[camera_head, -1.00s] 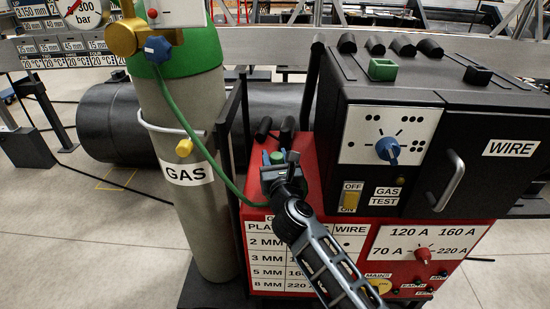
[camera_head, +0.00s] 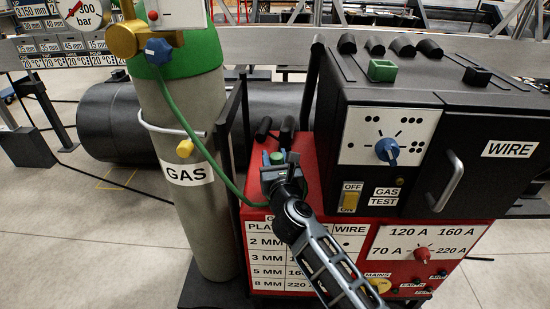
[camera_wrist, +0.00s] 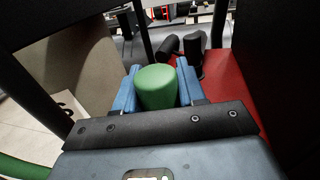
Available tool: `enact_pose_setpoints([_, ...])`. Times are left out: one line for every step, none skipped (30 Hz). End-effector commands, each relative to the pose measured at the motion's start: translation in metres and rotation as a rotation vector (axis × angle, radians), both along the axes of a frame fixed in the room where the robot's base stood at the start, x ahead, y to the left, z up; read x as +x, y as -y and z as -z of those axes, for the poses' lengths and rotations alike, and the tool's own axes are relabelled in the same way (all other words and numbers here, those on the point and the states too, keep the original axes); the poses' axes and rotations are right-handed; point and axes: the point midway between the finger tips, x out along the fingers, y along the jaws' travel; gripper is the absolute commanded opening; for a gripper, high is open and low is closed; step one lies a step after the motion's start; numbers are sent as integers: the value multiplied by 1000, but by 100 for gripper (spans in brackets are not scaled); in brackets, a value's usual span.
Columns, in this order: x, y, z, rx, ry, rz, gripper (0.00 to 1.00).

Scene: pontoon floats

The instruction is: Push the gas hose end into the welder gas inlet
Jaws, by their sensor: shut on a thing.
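My gripper (camera_head: 280,163) is above the red lower cabinet, just left of the black upper housing. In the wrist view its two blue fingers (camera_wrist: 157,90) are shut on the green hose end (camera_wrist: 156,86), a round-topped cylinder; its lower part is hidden. The green gas hose (camera_head: 185,125) hangs from the cylinder valve and loops up to my gripper. A green square block with an opening (camera_head: 383,70), which looks like the gas inlet, is on top of the welder (camera_head: 355,75). It is to the right of and higher than my gripper in the picture, well apart from the hose end.
The grey gas cylinder (camera_head: 190,240) stands left of my gripper, with a dark upright frame (camera_head: 228,150) between. Several black rounded posts (camera_head: 401,46) line the welder's back edge. A black block (camera_head: 478,75) is at top right.

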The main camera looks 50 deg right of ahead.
Motion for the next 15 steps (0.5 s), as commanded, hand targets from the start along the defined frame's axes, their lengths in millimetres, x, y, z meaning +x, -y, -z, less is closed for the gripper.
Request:
enact_pose_setpoints([0, 0, -1, 0, 0, 0, 6])
enact_pose_setpoints([0, 0, -1, -1, 1, 0, 6])
enact_pose_setpoints([0, 0, 0, -1, 1, 0, 6])
enact_pose_setpoints([0, 0, 0, -1, 1, 0, 6])
enact_pose_setpoints([0, 0, 0, -1, 1, 0, 6])
enact_pose_setpoints([0, 0, 0, -1, 1, 0, 6])
enact_pose_setpoints([0, 0, 0, -1, 1, 0, 6])
enact_pose_setpoints([0, 0, 0, -1, 1, 0, 6])
enact_pose_setpoints([0, 0, 0, -1, 1, 0, 6])
enact_pose_setpoints([0, 0, 0, -1, 1, 0, 6])
enact_pose_setpoints([0, 0, 0, -1, 1, 0, 6])
enact_pose_setpoints([0, 0, 1, 0, 0, 0, 6])
enact_pose_setpoints([0, 0, 2, -1, 1, 0, 6])
enact_pose_setpoints([0, 0, 2, 0, 0, 0, 6])
enact_pose_setpoints([0, 0, 3, -1, 1, 0, 6])
